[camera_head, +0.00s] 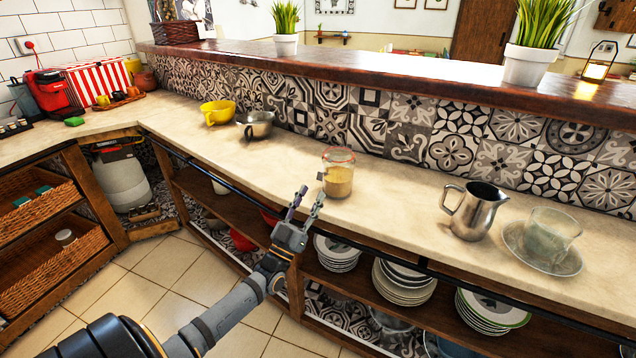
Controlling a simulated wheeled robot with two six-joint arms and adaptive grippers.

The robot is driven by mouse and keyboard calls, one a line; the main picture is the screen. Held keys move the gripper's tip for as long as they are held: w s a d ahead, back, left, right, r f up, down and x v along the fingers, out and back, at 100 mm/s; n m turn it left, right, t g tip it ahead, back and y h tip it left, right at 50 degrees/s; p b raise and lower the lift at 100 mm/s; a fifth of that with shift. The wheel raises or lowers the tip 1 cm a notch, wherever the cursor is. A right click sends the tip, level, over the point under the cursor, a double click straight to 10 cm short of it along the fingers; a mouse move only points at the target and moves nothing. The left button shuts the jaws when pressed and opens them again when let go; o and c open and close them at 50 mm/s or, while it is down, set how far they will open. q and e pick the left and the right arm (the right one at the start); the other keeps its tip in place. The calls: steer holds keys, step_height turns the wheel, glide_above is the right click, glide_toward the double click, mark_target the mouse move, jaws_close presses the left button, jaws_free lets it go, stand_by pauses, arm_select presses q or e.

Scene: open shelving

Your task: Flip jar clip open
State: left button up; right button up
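A glass jar (338,182) with a reddish seal at its lid stands upright on the counter in the middle of the view. It holds a tan, grainy filling. A small dark clip (320,176) seems to show on the jar's left side; it is too small to tell its state. The lid looks closed. My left gripper (309,192) is at the counter's front edge, a little left of and in front of the jar. Its two fingers are spread and point up toward the counter, with nothing between them. It appears apart from the jar. My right gripper is not in view.
A metal pitcher (476,211) and a glass cup on a saucer (513,240) stand to the right. A metal pot (257,125) and yellow bowl (217,112) stand to the left. Plates (403,284) fill the shelf below. Counter around the jar is clear.

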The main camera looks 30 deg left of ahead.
arm_select(q)
steer(key=v, duration=0.5)
steer(key=shift+s+f, duration=0.2)
steer(key=shift+s, duration=0.15)
steer(key=s+f+g+p, duration=0.2)
steer(key=s+f+g, duration=0.15)
steer(key=f, duration=0.75)
steer(key=s+a+f+g+y+p, duration=0.15)
steer(key=f+g, duration=0.35)
steer(key=f, duration=0.6)
steer(key=s+f+g+p, duration=0.3)
steer(key=f+g, duration=0.1)
steer(key=f, duration=0.6)
steer(key=s+d+f+g+p, duration=0.1)
steer(key=s+d+f+g, duration=0.2)
steer(key=s+f, duration=0.3)
steer(key=s+d+f+g+p, duration=0.1)
steer(key=s+d+f+g, duration=0.3)
steer(key=s, duration=1.1)
steer(key=s+d+f+g+h+p, duration=0.1)
steer(key=s+d+f+g, duration=0.2)
steer(key=s+f, duration=0.4)
steer(key=s+g, duration=0.1)
steer(key=s, duration=0.3)
steer(key=shift+d+f+m+p, duration=0.2)
steer(key=shift+f+m+p, duration=0.1)
steer(key=shift+f+p, duration=0.1)
